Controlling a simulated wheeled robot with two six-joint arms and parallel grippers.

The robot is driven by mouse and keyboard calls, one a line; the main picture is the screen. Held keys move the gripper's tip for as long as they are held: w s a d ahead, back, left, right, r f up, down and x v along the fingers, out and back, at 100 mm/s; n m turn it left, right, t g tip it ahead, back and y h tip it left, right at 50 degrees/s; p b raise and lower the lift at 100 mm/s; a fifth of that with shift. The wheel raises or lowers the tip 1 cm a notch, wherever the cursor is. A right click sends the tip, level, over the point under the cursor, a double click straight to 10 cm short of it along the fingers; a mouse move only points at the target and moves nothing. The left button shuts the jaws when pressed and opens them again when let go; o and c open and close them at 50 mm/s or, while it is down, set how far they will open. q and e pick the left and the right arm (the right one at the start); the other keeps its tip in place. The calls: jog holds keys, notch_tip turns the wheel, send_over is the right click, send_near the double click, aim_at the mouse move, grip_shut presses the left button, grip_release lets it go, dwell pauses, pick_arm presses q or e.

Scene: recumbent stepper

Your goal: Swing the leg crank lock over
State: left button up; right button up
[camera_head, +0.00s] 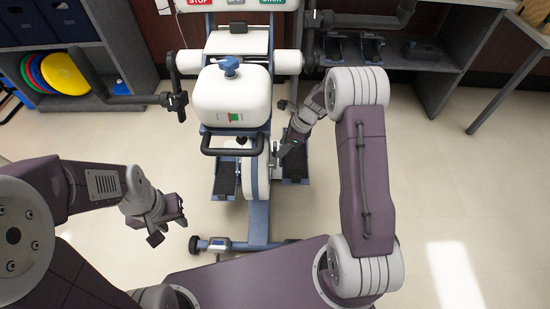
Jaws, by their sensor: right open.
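A white wheel-like crank cover (254,178) sits below, between the black left pedal (225,178) and right pedal (296,166). I cannot clearly make out the leg crank lock; it may be hidden near my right gripper. My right gripper (281,132) is open beside the right of the housing, above the crank area; contact is unclear. My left gripper (168,227) is open and empty, above the floor left of the stepper.
Black handle arms (140,101) reach out on the left of the stepper. A blue base bar (258,222) with a wheeled foot (215,244) runs toward me. Shelves with colored discs (63,72) stand back left, a grey shelf (425,62) back right. Floor at right is clear.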

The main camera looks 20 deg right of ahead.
jog(key=b+x, duration=0.3)
jog(key=x, duration=0.4)
jog(key=shift+a+f, duration=0.1)
jog(key=shift+f, duration=0.2)
grip_shut()
jog(key=shift+w, duration=0.1)
dwell(0.8)
